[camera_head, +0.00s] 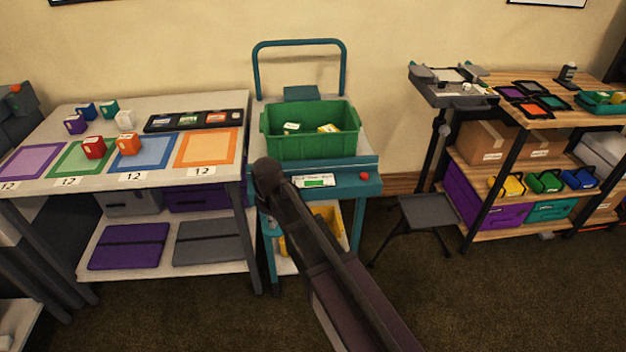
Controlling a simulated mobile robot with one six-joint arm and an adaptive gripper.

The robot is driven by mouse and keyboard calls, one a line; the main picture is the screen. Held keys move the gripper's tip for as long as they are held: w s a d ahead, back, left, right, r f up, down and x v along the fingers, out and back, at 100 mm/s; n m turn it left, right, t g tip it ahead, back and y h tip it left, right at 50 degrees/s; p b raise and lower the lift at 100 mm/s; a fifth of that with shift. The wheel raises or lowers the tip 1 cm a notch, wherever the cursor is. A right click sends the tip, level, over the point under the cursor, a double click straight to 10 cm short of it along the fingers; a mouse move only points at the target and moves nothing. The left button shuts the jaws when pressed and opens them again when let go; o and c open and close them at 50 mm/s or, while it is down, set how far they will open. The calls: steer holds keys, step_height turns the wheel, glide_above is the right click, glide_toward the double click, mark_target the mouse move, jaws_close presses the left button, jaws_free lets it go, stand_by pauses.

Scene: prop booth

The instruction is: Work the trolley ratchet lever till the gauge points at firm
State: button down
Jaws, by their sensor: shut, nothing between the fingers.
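The teal trolley (352,188) stands against the wall in the middle of the head view. A white gauge plate (314,181) with a green patch is on its front. Its writing and any pointer are too small to read. A red knob (364,176) sits to the right of the plate; I cannot tell whether it belongs to the ratchet lever. No lever shows clearly. My dark arm reaches up from the bottom to the trolley's front left and covers part of it. My gripper is not visible; its contact with the trolley cannot be told.
A green crate (308,148) with small items stands on the trolley. A table (222,115) with coloured mats is close on the left. A grey stool (424,212) and wooden shelves (505,155) are on the right. Carpet is clear at the lower right.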

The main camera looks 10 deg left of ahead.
step_height(320, 180, up, 8)
steer(key=p, duration=0.7)
stand_by(1.6)
steer(key=shift+r+p, duration=2.1)
steer(key=shift+p, duration=0.25)
steer(key=shift+f, duration=0.25)
steer(key=shift+f+b, duration=3.1)
steer(key=shift+b, duration=0.25)
steer(key=shift+f, duration=0.2)
